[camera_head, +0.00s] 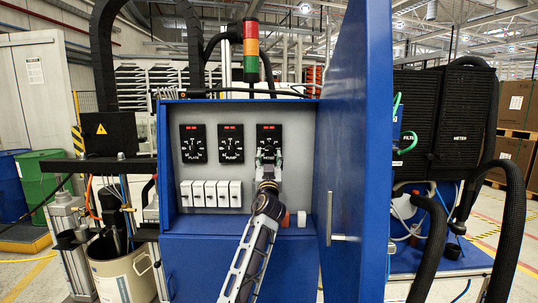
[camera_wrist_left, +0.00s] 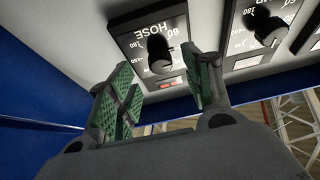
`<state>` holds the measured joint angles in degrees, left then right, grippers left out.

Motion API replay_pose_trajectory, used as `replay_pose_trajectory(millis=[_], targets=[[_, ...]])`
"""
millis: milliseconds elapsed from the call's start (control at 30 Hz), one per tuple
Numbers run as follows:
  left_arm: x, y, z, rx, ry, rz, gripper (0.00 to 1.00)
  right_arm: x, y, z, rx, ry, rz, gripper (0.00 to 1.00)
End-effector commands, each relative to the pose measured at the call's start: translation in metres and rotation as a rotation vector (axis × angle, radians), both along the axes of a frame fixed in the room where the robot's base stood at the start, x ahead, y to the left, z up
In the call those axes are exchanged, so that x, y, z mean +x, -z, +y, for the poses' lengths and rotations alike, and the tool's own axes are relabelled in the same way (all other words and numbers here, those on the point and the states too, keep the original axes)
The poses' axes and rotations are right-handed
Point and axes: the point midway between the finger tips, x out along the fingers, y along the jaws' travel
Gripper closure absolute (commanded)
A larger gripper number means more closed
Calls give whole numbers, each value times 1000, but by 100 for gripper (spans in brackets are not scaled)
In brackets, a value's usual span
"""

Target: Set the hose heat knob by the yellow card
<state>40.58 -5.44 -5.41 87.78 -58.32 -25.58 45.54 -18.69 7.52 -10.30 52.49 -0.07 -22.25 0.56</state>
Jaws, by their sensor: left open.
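The hose heat knob (camera_wrist_left: 161,58) is a black knob on a black plate marked HOSE (camera_wrist_left: 130,24) in the left wrist view, which shows the panel upside down. In the head view this plate (camera_head: 269,133) is the rightmost of three dials in the open blue cabinet. My left gripper (camera_head: 269,158) is in front of its lower part and hides the knob there. In the wrist view its green-padded fingers (camera_wrist_left: 158,72) are apart, with the knob appearing between them; contact cannot be told. I make out no yellow card. My right gripper is out of view.
Dials marked PLATE (camera_head: 193,144) and PUMP (camera_head: 230,144) sit to the left. A row of white switches (camera_head: 211,194) is below them. The open blue cabinet door (camera_head: 355,150) stands close on the right of my left arm.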

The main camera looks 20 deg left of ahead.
Motion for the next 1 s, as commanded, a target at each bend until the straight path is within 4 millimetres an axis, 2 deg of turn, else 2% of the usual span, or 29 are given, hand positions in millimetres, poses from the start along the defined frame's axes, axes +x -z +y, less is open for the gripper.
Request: replay_pose_trajectory(millis=[400, 900, 1000], targets=[[28, -13, 8, 1, 1, -1, 50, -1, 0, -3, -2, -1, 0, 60], [33, -14, 10, 1, 0, 0, 50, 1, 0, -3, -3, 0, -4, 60], [33, -14, 10, 1, 0, 0, 61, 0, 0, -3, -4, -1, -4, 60]])
